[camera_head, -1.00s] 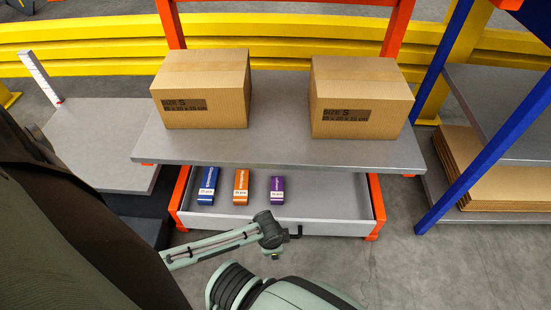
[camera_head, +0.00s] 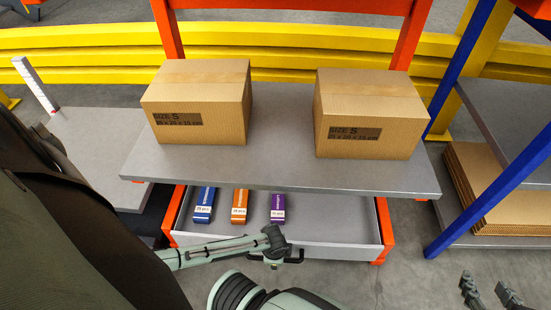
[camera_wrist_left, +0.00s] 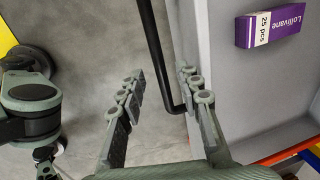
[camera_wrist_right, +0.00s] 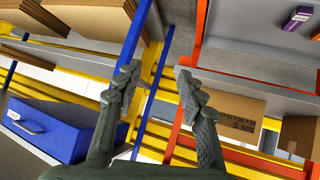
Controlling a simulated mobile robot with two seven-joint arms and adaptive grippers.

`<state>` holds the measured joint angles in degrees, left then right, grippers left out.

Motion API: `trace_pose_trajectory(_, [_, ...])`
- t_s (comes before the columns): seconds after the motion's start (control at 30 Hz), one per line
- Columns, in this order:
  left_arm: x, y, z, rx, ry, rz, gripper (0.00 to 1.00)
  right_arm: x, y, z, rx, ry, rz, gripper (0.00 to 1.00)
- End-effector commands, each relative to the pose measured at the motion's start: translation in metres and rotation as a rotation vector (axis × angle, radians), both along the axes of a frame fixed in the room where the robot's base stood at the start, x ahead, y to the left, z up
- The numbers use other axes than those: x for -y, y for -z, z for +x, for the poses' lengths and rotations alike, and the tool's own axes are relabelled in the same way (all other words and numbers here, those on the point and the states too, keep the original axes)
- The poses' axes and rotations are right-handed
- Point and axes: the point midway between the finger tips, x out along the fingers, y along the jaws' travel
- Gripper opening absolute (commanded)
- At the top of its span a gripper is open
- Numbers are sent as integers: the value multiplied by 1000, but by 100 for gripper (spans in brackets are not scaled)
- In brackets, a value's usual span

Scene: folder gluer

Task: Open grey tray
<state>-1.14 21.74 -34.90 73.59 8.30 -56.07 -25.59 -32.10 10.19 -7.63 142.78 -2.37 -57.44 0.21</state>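The grey tray (camera_head: 330,232) is a drawer under the grey table and stands partly pulled out. Blue, orange and purple small boxes lie in it. Its black handle (camera_head: 292,259) is on the front; in the left wrist view the handle (camera_wrist_left: 153,40) runs between the fingers of my left gripper (camera_wrist_left: 163,78). That gripper is open, with a gap beside the bar. In the head view my left gripper (camera_head: 274,246) is at the tray front, its fingers largely hidden. My right gripper (camera_head: 488,292) is open and empty at the lower right, away from the tray.
Two cardboard boxes (camera_head: 200,105) (camera_head: 368,115) stand on the grey table (camera_head: 285,165) above the tray. A blue-framed rack (camera_head: 500,150) with flat cardboard stands at right. A low grey platform (camera_head: 98,150) is at left. Floor in front of the tray's right side is clear.

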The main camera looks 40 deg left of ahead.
Motion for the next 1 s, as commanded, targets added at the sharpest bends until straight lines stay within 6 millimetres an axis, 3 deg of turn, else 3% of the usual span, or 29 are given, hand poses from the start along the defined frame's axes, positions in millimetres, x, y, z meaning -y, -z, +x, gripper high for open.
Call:
trace_pose_trajectory(0.33, [-1, 23, 4, 0, -1, -2, 34, -32, -35, 23, 206, -57, 81, 40])
trace_pose_trajectory(0.73, [-2, 25, 4, 1, -1, -1, 34, -37, -41, 25, 236, -65, 93, 40])
trace_pose_trajectory(1.0, [-2, 25, 4, 0, -1, -2, 1, -37, -41, 25, 235, -65, 92, 40])
